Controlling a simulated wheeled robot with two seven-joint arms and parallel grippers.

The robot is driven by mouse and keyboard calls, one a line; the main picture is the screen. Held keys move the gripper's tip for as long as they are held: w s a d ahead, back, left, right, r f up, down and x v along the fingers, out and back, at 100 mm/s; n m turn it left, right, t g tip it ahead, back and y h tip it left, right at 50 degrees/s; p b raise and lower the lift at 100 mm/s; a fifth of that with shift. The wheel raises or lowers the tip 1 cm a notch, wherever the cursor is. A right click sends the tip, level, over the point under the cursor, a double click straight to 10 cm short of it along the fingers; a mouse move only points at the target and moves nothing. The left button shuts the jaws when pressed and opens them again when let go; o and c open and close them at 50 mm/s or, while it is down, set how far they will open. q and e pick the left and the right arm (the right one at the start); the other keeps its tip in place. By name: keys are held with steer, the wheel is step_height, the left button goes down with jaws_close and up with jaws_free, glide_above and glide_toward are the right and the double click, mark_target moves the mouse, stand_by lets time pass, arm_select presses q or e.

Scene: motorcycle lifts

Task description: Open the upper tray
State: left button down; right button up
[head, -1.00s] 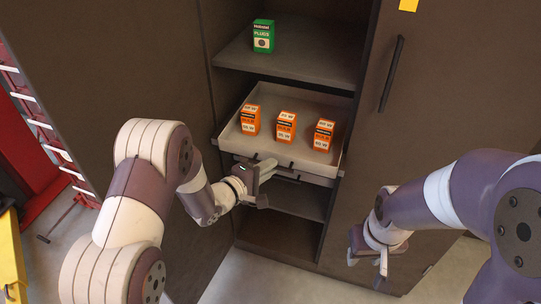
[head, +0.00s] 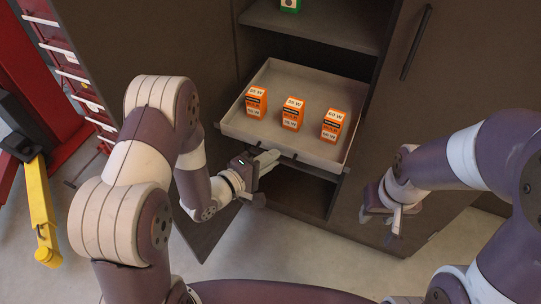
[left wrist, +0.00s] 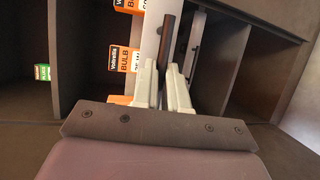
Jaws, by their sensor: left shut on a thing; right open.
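The upper tray (head: 225,122) is a shallow light-grey drawer standing well out of the dark cabinet. Three orange bulb boxes (head: 292,113) stand upright in it in a row. My left gripper (head: 270,160) is at the tray's front, left of its middle, shut on the dark bar handle. In the left wrist view the handle (left wrist: 168,42) runs between the two pale fingers (left wrist: 166,88), beside the tray's front wall. The fingers hide part of the handle. My right gripper (head: 390,228) is open and empty, low in front of the closed door at the right.
A shelf (head: 315,25) with a green box (head: 290,5) is above the tray. The closed right door (head: 440,80) has a dark handle (head: 417,42). An opened door panel (head: 215,215) stands left of the tray. A yellow lift part (head: 42,210) stands at far left. Floor in front is clear.

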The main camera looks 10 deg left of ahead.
arm_select(q)
steer(key=c, duration=1.2)
jaws_free()
steer(key=shift+o, duration=0.2)
steer(key=p+v, duration=0.1)
steer(key=v, duration=1.1)
steer(key=shift+s+a, duration=0.25)
